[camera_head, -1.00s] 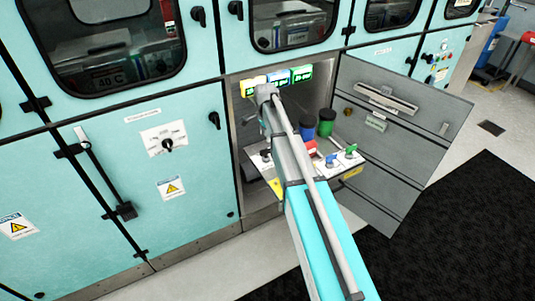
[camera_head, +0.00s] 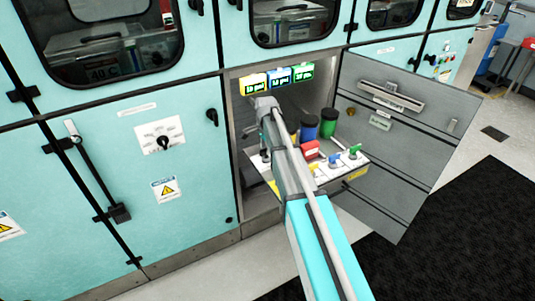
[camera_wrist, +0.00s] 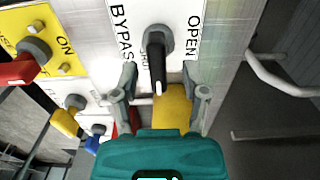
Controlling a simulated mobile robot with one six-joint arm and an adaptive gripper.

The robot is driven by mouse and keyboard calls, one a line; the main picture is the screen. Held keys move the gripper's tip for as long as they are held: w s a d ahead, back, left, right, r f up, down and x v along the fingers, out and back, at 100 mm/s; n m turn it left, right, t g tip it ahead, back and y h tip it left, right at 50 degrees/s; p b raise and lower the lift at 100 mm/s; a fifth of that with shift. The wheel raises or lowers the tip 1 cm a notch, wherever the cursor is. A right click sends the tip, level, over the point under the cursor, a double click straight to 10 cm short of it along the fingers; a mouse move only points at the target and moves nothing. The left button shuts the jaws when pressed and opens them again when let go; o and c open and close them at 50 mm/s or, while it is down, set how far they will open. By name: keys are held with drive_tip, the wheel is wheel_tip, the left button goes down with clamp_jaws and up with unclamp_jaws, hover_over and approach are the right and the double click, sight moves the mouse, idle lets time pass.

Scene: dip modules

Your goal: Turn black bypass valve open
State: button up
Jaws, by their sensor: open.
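In the wrist view the black bypass valve (camera_wrist: 157,45) sits on a white plate between the printed words BYPASS and OPEN. Its lever points down the picture, toward my gripper, and partly covers another printed word. My gripper (camera_wrist: 158,84) is open, with one finger on each side of the lever's lower end. Gaps show between the fingers and the lever. A yellow part lies behind and below the lever's tip, between the fingers. In the head view my arm reaches into the open cabinet bay and hides the gripper; the black valve cannot be made out clearly there.
In the wrist view a red handle (camera_wrist: 20,70) on a yellow ON plate, a yellow handle (camera_wrist: 65,122) and a blue handle (camera_wrist: 92,144) lie left. A curved metal bar (camera_wrist: 285,85) is at right. In the head view the open cabinet door (camera_head: 400,135) stands right of the bay.

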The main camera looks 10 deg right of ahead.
drive_tip(key=shift+f+b, duration=0.35)
drive_tip(key=shift+f, duration=0.2)
